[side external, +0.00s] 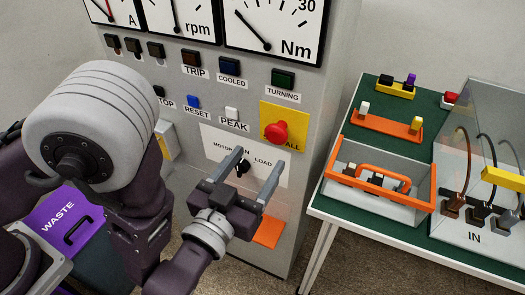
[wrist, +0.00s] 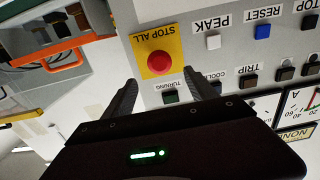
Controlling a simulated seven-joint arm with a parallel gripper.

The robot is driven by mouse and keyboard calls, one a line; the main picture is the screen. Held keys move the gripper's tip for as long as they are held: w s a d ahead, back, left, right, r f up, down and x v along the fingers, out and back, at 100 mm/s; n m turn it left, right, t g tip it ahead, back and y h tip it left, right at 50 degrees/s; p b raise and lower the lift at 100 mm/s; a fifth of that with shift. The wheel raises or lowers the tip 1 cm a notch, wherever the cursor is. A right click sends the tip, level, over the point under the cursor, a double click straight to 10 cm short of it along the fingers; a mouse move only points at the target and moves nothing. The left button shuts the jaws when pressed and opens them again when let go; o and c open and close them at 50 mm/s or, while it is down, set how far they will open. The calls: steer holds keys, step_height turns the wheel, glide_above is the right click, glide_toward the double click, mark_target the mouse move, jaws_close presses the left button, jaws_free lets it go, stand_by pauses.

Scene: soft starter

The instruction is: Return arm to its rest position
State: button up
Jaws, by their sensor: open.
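My gripper (side external: 256,174) is open, with its two fingers spread apart and nothing between them. It is raised in front of the grey control panel (side external: 187,97), below the red stop-all button (side external: 276,132) on its yellow plate in the side external view. In the wrist view, my gripper (wrist: 161,92) points toward the panel, and the red button (wrist: 160,62) shows beyond and between the fingertips. The fingers partly cover the motor load label (side external: 223,148) in the side external view. I cannot tell whether the fingers touch the panel.
A green-topped table (side external: 400,101) stands at the right with a grey orange-edged tray (side external: 421,212) and a clear enclosure (side external: 485,116) with cables. A purple waste bin lid (side external: 74,221) is at lower left. An orange patch (side external: 269,232) lies low on the cabinet.

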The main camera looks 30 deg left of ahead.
stand_by(0.4)
steer(key=w+a+r+n+g, duration=0.3)
steer(key=w+r+g, duration=0.2)
steer(key=s+a+r+g+h, duration=0.3)
steer(key=s+a+r, duration=0.1)
steer(key=r, duration=0.4)
steer(key=s+a+m+g+y, duration=0.1)
steer(key=s+a+g, duration=0.1)
steer(key=s+a, duration=0.6)
steer(key=s+a+m+g+y, duration=0.2)
steer(key=s+a, duration=0.6)
steer(key=s, duration=0.5)
steer(key=shift+s+r, duration=0.3)
steer(key=shift+r, duration=0.1)
